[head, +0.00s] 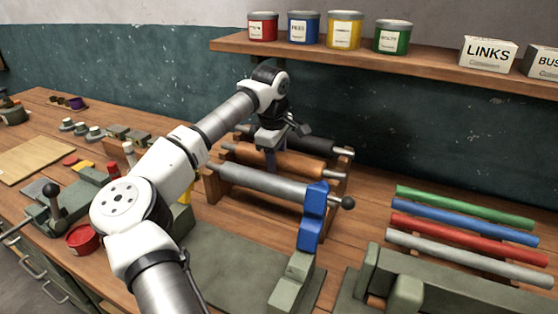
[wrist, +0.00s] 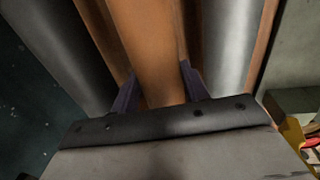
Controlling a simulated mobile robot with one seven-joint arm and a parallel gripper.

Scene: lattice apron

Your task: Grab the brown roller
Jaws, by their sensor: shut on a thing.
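The brown roller (head: 300,164) lies in a wooden rack, between a grey metal roller (head: 262,182) in front and a black roller (head: 305,142) behind. My gripper (head: 271,158) reaches down from above onto the brown roller, left of its middle. In the wrist view, the brown roller (wrist: 150,50) runs between the two dark fingers of my gripper (wrist: 157,88), which are shut on it. The roller still sits level with its neighbours in the rack. The fingertips are partly hidden by the rollers.
The wooden rack (head: 213,188) holds the rollers close together, so there is little room beside the fingers. A blue upright part (head: 313,215) stands at the front right. A shelf (head: 400,62) with cans and boxes hangs above. Coloured rods (head: 465,208) lie to the right.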

